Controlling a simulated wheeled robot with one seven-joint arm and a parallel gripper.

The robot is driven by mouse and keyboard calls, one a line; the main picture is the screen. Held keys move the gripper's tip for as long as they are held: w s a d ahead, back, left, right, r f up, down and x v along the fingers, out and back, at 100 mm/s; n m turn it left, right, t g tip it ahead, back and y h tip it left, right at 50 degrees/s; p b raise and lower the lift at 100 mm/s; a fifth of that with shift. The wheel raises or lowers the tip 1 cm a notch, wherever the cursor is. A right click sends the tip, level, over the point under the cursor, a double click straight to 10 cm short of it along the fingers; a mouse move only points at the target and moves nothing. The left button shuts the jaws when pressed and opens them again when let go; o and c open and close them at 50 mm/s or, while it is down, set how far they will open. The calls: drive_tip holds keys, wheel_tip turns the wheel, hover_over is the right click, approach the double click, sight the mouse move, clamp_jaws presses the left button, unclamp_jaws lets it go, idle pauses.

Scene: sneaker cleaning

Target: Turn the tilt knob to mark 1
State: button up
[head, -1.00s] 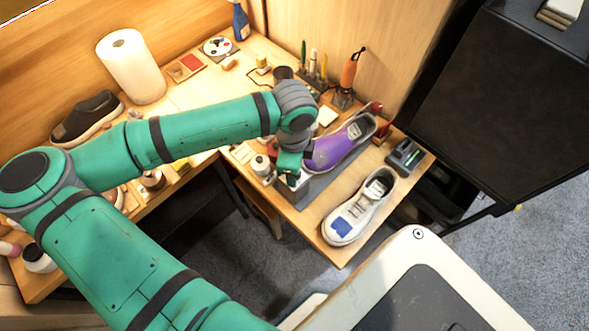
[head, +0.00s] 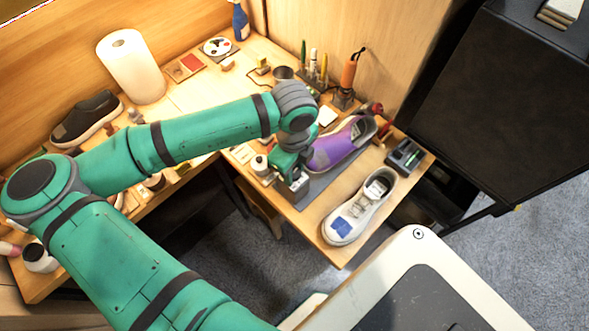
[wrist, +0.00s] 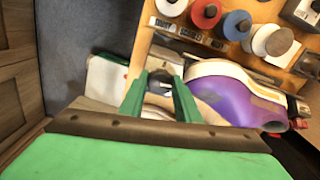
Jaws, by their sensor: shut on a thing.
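My gripper (head: 297,184) is at the near toe end of the purple sneaker (head: 338,150), low over the stand. In the wrist view its two green fingers (wrist: 160,92) are closed on a small grey, round part, which I take to be the tilt knob (wrist: 160,77). The fingers hide most of it, and I cannot read its marks or pointer. The purple sneaker also shows in the wrist view (wrist: 232,98), just right of the fingers. It sits on a grey stand (head: 318,188) with red parts (head: 375,108) at its heel end.
A white sneaker (head: 352,215) with a blue patch lies at the table's front right. A small dark device (head: 405,156) is beyond it. Several capped jars (wrist: 237,25) stand near my gripper. Brushes (head: 314,64) stand at the back. A paper roll (head: 132,66) stands back left.

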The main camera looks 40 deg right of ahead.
drive_tip(key=m, duration=0.4)
idle(0.4)
drive_tip(key=m, duration=0.4)
drive_tip(key=o, duration=0.8)
